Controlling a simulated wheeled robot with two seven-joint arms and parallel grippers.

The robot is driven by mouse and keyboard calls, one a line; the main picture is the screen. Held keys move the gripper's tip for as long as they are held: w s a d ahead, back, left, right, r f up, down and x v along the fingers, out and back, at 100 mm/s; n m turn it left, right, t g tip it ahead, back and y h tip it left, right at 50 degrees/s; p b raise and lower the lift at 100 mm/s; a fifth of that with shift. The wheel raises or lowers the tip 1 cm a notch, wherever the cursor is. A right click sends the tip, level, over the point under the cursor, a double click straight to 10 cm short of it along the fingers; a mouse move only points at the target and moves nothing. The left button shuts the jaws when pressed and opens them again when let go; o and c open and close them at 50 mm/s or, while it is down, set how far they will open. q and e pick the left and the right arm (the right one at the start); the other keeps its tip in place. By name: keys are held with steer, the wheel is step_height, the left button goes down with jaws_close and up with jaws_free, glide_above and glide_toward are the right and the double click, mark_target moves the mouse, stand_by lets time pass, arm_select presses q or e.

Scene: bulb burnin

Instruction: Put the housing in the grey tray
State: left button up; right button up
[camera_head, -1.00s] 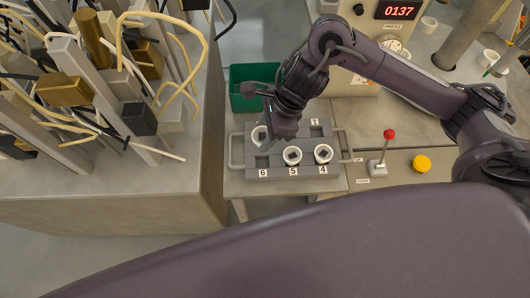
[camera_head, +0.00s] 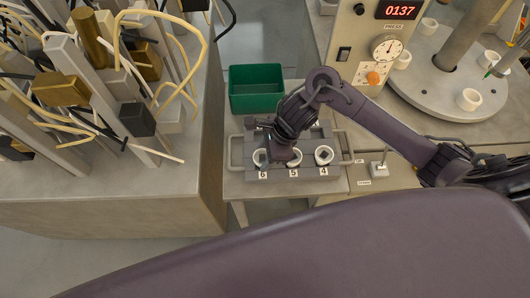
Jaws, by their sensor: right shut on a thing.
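The grey tray (camera_head: 310,175) stands on the low bench in the middle, with handles at both sides and number labels 6, 5 and 4 along its front. White ring-shaped housings sit above label 5 (camera_head: 295,158) and label 4 (camera_head: 324,155), each with a dark centre. Another white housing (camera_head: 260,157) shows at the place above label 6. My right gripper (camera_head: 266,150) comes down over the tray's left part, shut on this housing; its fingertips are mostly hidden. Whether the housing is fully seated I cannot tell. My left gripper is not in view.
A green bin (camera_head: 256,88) stands behind the tray. At left, a bench holds posts, blocks and loose wires (camera_head: 90,90). A press panel (camera_head: 365,50) with gauge and display stands at the back right, beside a round plate (camera_head: 440,95) carrying white rings.

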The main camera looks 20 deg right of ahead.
steer(key=shift+f, duration=0.1)
steer(key=o, duration=0.9)
steer(key=shift+o, duration=0.2)
steer(key=shift+r, duration=0.3)
steer(key=v, duration=1.1)
steer(key=shift+d+r, duration=0.2)
steer(key=shift+r, duration=0.05)
